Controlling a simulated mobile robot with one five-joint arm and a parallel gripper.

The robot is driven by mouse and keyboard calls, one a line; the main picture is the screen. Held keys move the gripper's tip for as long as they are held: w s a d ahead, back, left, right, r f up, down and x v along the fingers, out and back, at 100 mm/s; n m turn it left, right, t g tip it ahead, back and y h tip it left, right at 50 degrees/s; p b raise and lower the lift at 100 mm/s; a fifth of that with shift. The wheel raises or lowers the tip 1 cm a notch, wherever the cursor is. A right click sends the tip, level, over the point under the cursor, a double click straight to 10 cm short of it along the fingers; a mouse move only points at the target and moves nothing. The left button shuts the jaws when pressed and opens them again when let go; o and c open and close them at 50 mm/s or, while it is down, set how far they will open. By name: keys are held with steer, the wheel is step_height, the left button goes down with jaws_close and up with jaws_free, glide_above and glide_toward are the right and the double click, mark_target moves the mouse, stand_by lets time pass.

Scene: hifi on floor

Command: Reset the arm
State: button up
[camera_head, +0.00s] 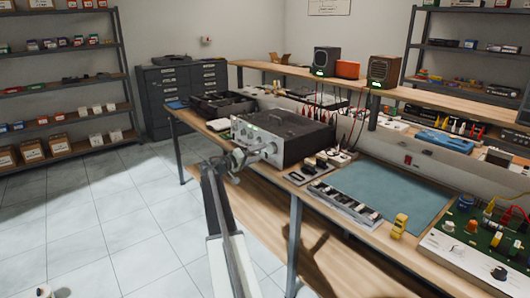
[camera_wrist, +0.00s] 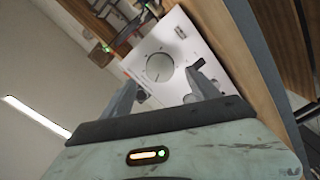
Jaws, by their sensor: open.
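My arm reaches forward from the bottom of the head view, and my gripper (camera_head: 238,160) is at the front of a hifi unit (camera_head: 295,125) with a dark top and silver face. The unit stands on the workbench (camera_head: 205,128). In the wrist view my gripper (camera_wrist: 163,82) is open, with its two fingers apart. A pale panel (camera_wrist: 178,35) with a large round knob (camera_wrist: 159,67) lies just beyond and between the fingertips. I see nothing held. Whether a finger touches the panel cannot be told.
A blue-green mat (camera_head: 385,192), a yellow object (camera_head: 399,225) and a green circuit board (camera_head: 480,225) are on the bench to the right. Shelves (camera_head: 60,92) and a dark drawer cabinet (camera_head: 180,95) stand behind. The tiled floor (camera_head: 110,215) on the left is mostly clear.

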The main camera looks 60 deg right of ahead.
steer(key=v, duration=0.2)
steer(key=shift+w+a, duration=0.1)
steer(key=shift+a, duration=0.3)
